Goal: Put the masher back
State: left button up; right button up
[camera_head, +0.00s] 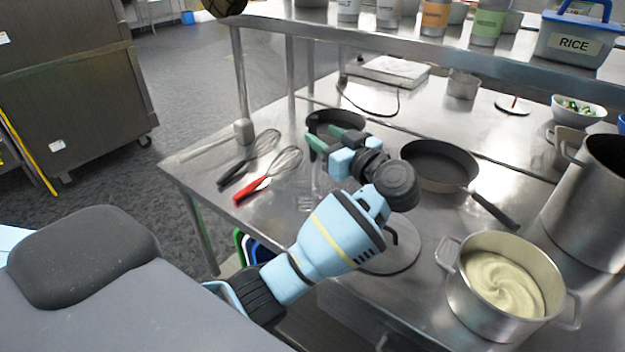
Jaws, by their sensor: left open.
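My left gripper (325,142) is open above the steel table, in front of a dark pan at the back. I see nothing held between its fingers. I cannot pick out a masher with certainty. A long-handled mallet-like tool (242,131) lies at the table's left edge. A round metal stand (398,259) with a thin upright stands under my left forearm, partly hidden by it. A pot (458,293) of swirled pale mash stands at the lower right. My right gripper is not in view.
A black whisk (262,146) and a red-handled whisk (284,163) lie left of my gripper. A frying pan (440,163) and tall pot (592,205) stand to the right. A raised shelf (400,38) with jars and a rice box (577,42) crosses the back.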

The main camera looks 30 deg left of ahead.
aim_at(316, 127)
pick_arm(q)
jog(key=x, duration=0.4)
jog(key=shift+w+a+r, duration=0.15)
jog(key=shift+w+r, duration=0.05)
jog(key=shift+r, duration=0.15)
jog(key=shift+w+a+f, duration=0.1)
jog(key=shift+w+a, duration=0.05)
jog(key=shift+a, duration=0.2)
grip_shut()
